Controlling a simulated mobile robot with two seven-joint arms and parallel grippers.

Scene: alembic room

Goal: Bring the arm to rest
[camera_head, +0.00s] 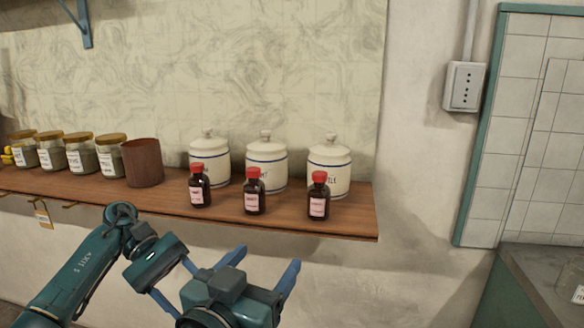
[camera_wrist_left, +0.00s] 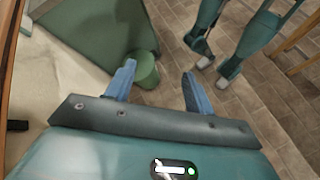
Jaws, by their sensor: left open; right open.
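My left arm comes in from the left in the head view, and its gripper (camera_head: 186,294) hangs below the shelf edge with its blue fingers apart. The left wrist view shows the same gripper (camera_wrist_left: 158,70) open, with nothing between its fingers. My right gripper (camera_head: 268,256) is at the bottom centre of the head view, below and in front of the shelf. Its blue fingers point up, spread apart and empty. Part of the left gripper is close to the right one in the picture; I cannot tell the gap.
A wooden shelf (camera_head: 300,222) carries red-capped brown bottles (camera_head: 254,202), white lidded jars (camera_head: 266,165), a brown cylinder (camera_head: 143,164) and several labelled glass jars (camera_head: 80,156). A tag (camera_head: 43,215) hangs under it. A counter (camera_head: 540,275) stands at right. Brick floor (camera_wrist_left: 168,25) lies below.

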